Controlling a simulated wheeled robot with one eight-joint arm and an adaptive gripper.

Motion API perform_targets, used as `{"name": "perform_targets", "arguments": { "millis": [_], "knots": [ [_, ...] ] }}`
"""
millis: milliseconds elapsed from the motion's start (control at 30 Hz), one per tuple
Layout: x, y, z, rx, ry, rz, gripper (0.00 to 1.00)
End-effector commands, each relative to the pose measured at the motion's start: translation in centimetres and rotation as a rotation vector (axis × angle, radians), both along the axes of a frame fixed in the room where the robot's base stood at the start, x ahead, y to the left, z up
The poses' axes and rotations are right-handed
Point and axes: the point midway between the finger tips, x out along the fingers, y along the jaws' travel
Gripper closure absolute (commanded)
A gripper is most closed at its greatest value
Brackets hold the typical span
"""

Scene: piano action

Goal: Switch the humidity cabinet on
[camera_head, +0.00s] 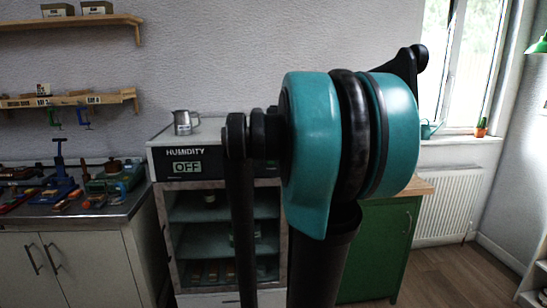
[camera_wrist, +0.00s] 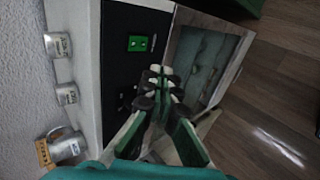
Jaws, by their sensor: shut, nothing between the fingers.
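The humidity cabinet (camera_head: 225,240) stands in the middle of the head view, behind my arm. Its dark top panel reads HUMIDITY, and the display (camera_head: 187,167) reads OFF. In the wrist view the picture is turned sideways, with the dark panel (camera_wrist: 118,70) left of centre and a green lit display (camera_wrist: 138,43) on it. My gripper (camera_wrist: 161,76) is shut and empty, with its fingertips over the edge between panel and glass door. I cannot tell whether it touches the panel. My arm hides the panel's right part in the head view; my fingers hide some in the wrist view.
A metal mug (camera_head: 183,122) stands on the cabinet top; several metal containers show there in the wrist view (camera_wrist: 58,44). A tool bench (camera_head: 70,215) stands left, a green cupboard (camera_head: 375,250) right. Open wooden floor (camera_head: 450,275) lies at the right.

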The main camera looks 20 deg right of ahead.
Motion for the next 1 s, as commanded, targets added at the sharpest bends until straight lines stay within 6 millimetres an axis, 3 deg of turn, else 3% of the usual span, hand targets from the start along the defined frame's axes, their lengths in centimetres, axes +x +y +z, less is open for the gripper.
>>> {"name": "perform_targets", "arguments": {
  "millis": [467, 700, 1000],
  "knots": [
    [5.9, -1.7, -5.7, 0.0, 0.0, 0.0, 1.0],
    [8.6, -2.5, -6.0, -0.001, 0.0, 0.001, 1.0],
    [9.6, -2.7, -6.1, 0.0, 0.0, 0.0, 1.0]
  ]
}}
